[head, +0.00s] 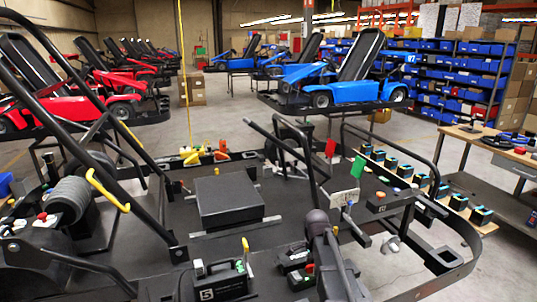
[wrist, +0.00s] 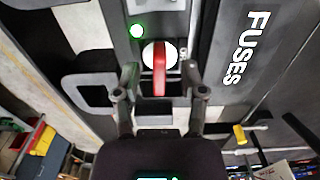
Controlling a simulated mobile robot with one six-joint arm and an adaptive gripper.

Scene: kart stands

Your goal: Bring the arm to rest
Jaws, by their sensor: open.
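My gripper (wrist: 158,82) is in the wrist view, its two dark fingers spread apart. A red switch handle (wrist: 159,70) on a white round base (wrist: 151,55) shows between the fingertips in the picture. A gap shows on each side of the handle, and I cannot tell how far beyond the tips it lies. A green light (wrist: 137,31) glows just above it. In the head view, a dark rounded arm shape stands over the kart deck, but I cannot make out the fingers there.
A dark panel marked FUSES (wrist: 246,48) lies right of the switch. In the head view, a black box (head: 227,200) sits mid-deck and a battery (head: 221,280) at the front. Black tubes rise around the deck. A workbench (head: 478,133) stands right; blue karts (head: 340,75) stand behind.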

